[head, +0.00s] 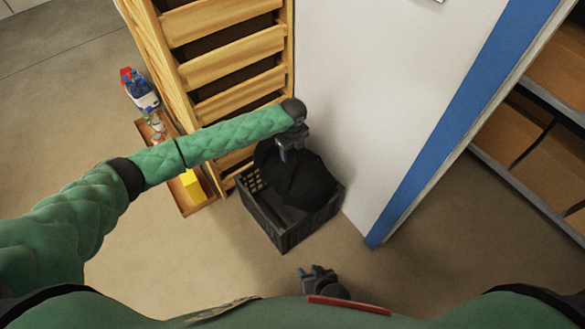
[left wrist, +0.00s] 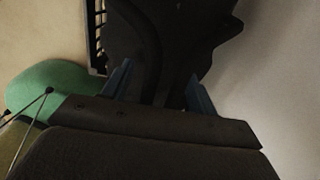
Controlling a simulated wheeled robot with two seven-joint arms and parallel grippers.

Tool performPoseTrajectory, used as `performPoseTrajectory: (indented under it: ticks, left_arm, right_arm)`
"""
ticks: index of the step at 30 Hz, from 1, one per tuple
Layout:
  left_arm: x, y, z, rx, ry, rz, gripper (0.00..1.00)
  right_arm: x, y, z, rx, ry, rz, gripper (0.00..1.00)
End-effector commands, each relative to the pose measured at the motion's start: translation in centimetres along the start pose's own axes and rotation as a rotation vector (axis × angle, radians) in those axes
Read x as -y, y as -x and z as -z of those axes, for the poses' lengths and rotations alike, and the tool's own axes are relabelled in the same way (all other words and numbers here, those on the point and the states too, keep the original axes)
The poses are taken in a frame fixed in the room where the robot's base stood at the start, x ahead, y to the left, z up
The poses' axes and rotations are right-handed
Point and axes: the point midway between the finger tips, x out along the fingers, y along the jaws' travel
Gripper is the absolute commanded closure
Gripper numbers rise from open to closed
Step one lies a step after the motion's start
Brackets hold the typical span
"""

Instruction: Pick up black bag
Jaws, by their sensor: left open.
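The black bag (head: 302,183) is a dark, slumped shape inside a dark plastic crate (head: 283,236) on the floor. My left gripper (head: 290,152) is over the bag's upper part, pointing down at it. In the left wrist view, the blue fingers of my left gripper (left wrist: 160,88) are spread apart, with the dark bag (left wrist: 165,40) filling the space between and beyond them. I cannot tell whether the fingers touch the bag. My right gripper (head: 318,278) is low in the head view, close to my body and away from the crate; its fingers are too small to read.
A wooden slatted rack (head: 225,50) stands behind the crate on the left. A white panel with a blue edge (head: 400,170) stands close on the right. A low wooden tray (head: 165,165) with a yellow block and bottles lies left. The floor before the crate is clear.

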Motion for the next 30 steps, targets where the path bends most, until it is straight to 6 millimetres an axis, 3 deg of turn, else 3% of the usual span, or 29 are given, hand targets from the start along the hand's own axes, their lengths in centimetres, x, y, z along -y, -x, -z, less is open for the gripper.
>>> performPoseTrajectory:
  ticks: [7,15,16,30]
  left_arm:
    - [0.02,-0.2,-0.01,0.0,0.0,0.001,0.44]
    - [0.01,-0.19,0.01,0.0,0.0,0.001,0.97]
    - [0.01,-0.19,0.01,0.0,0.0,0.001,1.0]
    - [0.11,0.36,-0.03,0.001,0.0,0.003,1.0]
  right_arm:
    - [0.07,0.02,-0.01,0.0,0.0,0.001,0.64]
    - [0.07,0.03,-0.05,0.001,0.0,0.001,0.64]
    - [0.06,0.03,-0.05,0.001,0.0,0.001,0.64]
    - [-0.01,0.05,-0.05,0.001,0.0,-0.001,0.64]
